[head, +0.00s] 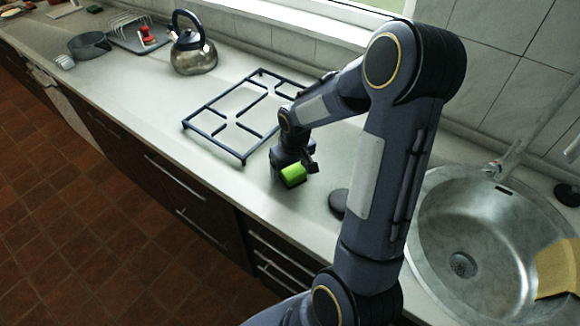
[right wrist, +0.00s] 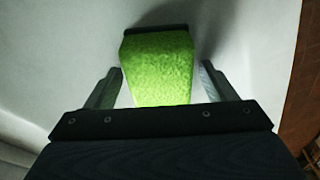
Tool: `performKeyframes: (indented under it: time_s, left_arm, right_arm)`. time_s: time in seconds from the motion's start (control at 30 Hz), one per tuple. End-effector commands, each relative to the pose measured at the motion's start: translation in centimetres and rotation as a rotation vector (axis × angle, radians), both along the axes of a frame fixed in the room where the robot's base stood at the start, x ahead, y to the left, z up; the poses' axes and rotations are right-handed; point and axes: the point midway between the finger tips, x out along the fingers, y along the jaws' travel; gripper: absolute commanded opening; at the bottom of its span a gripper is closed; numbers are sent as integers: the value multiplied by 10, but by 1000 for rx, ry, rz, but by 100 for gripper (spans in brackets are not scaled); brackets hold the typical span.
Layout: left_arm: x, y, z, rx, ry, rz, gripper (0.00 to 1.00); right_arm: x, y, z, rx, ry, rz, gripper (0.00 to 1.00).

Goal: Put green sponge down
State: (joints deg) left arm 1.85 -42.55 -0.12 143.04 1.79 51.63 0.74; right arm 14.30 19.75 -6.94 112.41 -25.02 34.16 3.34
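The green sponge (head: 293,175) is at the counter in front of the hob grate, just below my right gripper (head: 297,168). In the right wrist view, the sponge (right wrist: 158,68) lies between the two fingers of my right gripper (right wrist: 160,80), with a dark strip along its far edge. Narrow pale gaps show between the sponge and both fingers, so the gripper looks open around it. The sponge seems to rest on the pale counter. My left gripper is not in view.
The dark hob grate (head: 244,113) lies behind the sponge. A kettle (head: 193,52) stands at the back, with a dark pan (head: 89,45) farther left. A dark round object (head: 338,203) and the sink (head: 470,250) are to the right. The counter's front edge is close.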

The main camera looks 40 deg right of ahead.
Motion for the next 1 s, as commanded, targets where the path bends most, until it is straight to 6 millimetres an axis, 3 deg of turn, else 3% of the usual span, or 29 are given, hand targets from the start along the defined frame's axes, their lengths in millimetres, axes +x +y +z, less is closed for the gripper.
performKeyframes:
  time_s: [0.37,0.8,1.0]
  left_arm:
    - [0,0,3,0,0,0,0]
    - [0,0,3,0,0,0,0]
    - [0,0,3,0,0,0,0]
  right_arm:
    - [0,0,9,-1,-3,-1,77]
    - [-14,1,96,-1,-6,0,77]
    - [-18,2,118,0,-3,0,77]
